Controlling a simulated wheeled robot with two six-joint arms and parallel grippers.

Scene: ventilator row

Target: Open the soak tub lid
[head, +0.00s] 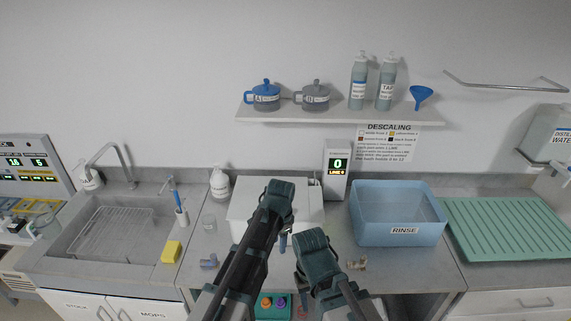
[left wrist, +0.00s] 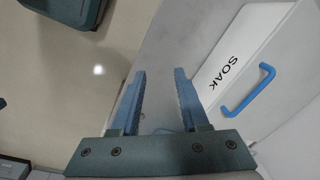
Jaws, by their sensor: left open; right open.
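The soak tub (head: 241,210) is a white box on the counter in the head view, partly hidden behind my arms. Its lid looks shut. In the left wrist view its white label reading SOAK (left wrist: 228,62) and a blue bar handle (left wrist: 250,92) show at the right. My left gripper (head: 280,195) is over the tub in the head view. In the left wrist view its fingers (left wrist: 159,75) are apart, empty, left of the label and handle. My right gripper (head: 315,245) is in front of the tub's right side; its fingertips are hidden.
A blue RINSE tub (head: 400,230) and a green ribbed mat (head: 510,226) are to the right. A sink (head: 105,230) and yellow sponge (head: 171,251) are left. Small fittings (head: 357,264) lie near the counter's front.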

